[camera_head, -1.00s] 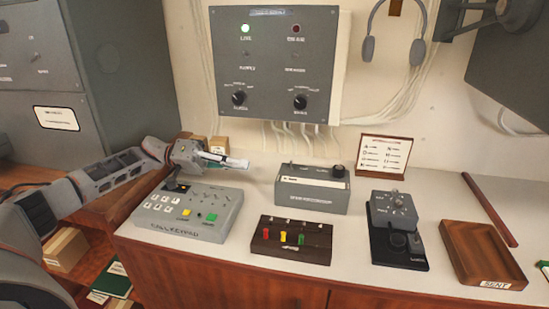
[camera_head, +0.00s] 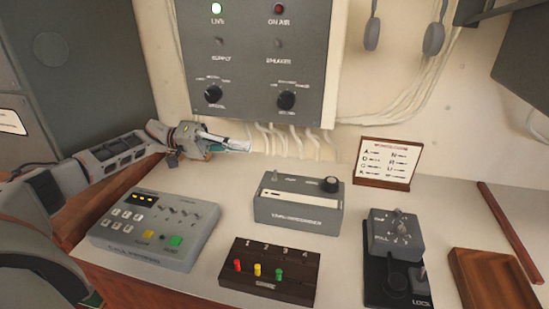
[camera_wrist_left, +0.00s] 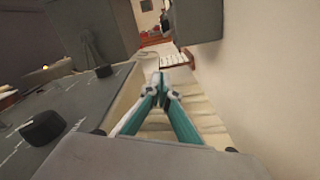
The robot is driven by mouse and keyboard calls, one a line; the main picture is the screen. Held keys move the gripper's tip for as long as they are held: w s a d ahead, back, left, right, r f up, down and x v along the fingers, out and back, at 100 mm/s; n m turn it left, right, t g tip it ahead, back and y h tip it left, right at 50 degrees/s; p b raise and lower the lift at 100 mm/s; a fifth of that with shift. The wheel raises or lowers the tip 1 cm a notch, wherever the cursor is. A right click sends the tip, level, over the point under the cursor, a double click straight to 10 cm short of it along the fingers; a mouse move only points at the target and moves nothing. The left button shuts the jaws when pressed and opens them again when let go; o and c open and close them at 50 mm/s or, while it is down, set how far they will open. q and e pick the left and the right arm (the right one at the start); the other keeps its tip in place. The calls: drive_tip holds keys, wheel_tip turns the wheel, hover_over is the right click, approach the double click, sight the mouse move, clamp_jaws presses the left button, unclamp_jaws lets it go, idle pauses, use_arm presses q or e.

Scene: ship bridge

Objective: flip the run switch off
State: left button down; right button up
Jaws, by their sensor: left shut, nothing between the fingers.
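No label reading "run" is legible. A small toggle switch (camera_head: 275,177) stands up at the left of the top of a grey recorder box (camera_head: 297,222). Two more small toggles, one under each lamp, are on the grey wall panel (camera_head: 252,62); the left one is the supply toggle (camera_head: 219,42). My left gripper (camera_head: 249,147) is shut and empty, below the panel's lower edge and apart from the box, behind its left end. In the left wrist view its teal fingers (camera_wrist_left: 161,84) meet at the tips, with knobs beside them. My right gripper is not in view.
A grey keypad unit (camera_head: 150,262) is below my left arm. A dark block with coloured pegs (camera_head: 304,288), a black-based key unit (camera_head: 393,240) and a wooden tray (camera_head: 484,260) stand further right. Loose cables (camera_head: 290,142) hang behind my gripper. A framed card (camera_head: 386,185) stands behind.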

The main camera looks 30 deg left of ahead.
sight(269, 173)
use_arm(q)
drive_tip(key=shift+s, duration=0.1)
drive_tip(key=d, duration=0.3)
drive_tip(key=d+p, duration=0.1)
drive_tip(key=d, duration=0.2)
drive_tip(key=d+f, duration=0.1)
drive_tip(key=d, duration=0.2)
drive_tip(key=shift+s+d+f, duration=0.1)
drive_tip(key=shift+s+d, duration=0.05)
drive_tip(key=shift+s+f+p, duration=0.15)
drive_tip(key=shift+s+p, duration=0.15)
drive_tip(key=shift+s, duration=0.05)
idle(0.3)
drive_tip(key=shift+s+m, duration=0.1)
drive_tip(key=shift+m, duration=0.2)
drive_tip(key=shift+m+p, duration=0.3)
drive_tip(key=shift+p, duration=0.05)
